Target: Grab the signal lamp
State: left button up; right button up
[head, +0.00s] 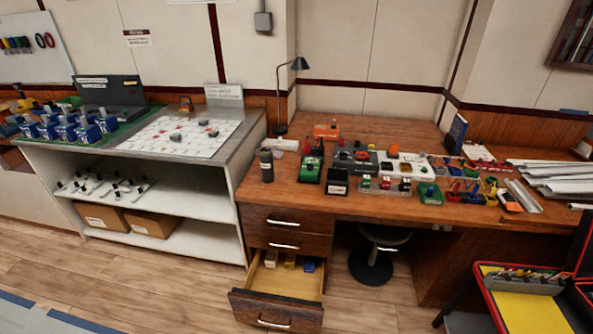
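I cannot tell for certain which item is the signal lamp. A black desk lamp (299,64) with a bent neck stands at the desk's back left. Neither of my grippers shows in the head view.
A dark cylinder (266,165) stands near the desk's left edge. Trays of coloured parts (384,184) crowd the desktop. The lowest desk drawer (275,309) is pulled out. A stool (372,262) sits under the desk. A workbench (205,151) adjoins at left.

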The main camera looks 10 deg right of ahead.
aim_at(266, 162)
jog(key=i+j+z, duration=0.4)
jog(key=j+z, duration=0.2)
jog(key=i+j+z, duration=0.15)
jog(key=j+z, duration=0.15)
jog(key=i+j+z, duration=0.1)
jog(key=j+z, duration=0.25)
